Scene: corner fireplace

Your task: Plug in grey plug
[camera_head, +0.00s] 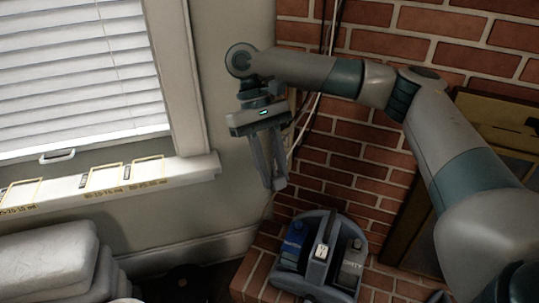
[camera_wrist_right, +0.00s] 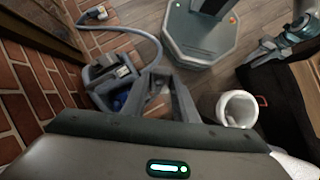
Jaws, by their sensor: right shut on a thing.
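My right gripper (camera_head: 274,186) hangs fingers down in front of the wall corner, above and left of a grey-blue unit (camera_head: 320,262). Its fingers draw together at the tips; what they hold is too small or hidden to make out. They also show in the wrist view (camera_wrist_right: 172,92). The unit has a blue-labelled side, a grey-labelled side and a small white socket-like plate (camera_head: 322,252); it also shows in the wrist view (camera_wrist_right: 113,78). A grey plug (camera_wrist_right: 97,13) with a grey cable (camera_wrist_right: 140,33) lies apart from the gripper in the wrist view. My left gripper (camera_wrist_right: 262,50) is small and unclear.
Cables hang down the brick wall (camera_head: 345,150) beside the gripper. A windowsill (camera_head: 110,180) and grey cushions (camera_head: 45,255) are on the left. A white bin (camera_wrist_right: 236,108) stands on the wooden floor. My base is beyond the unit in the wrist view.

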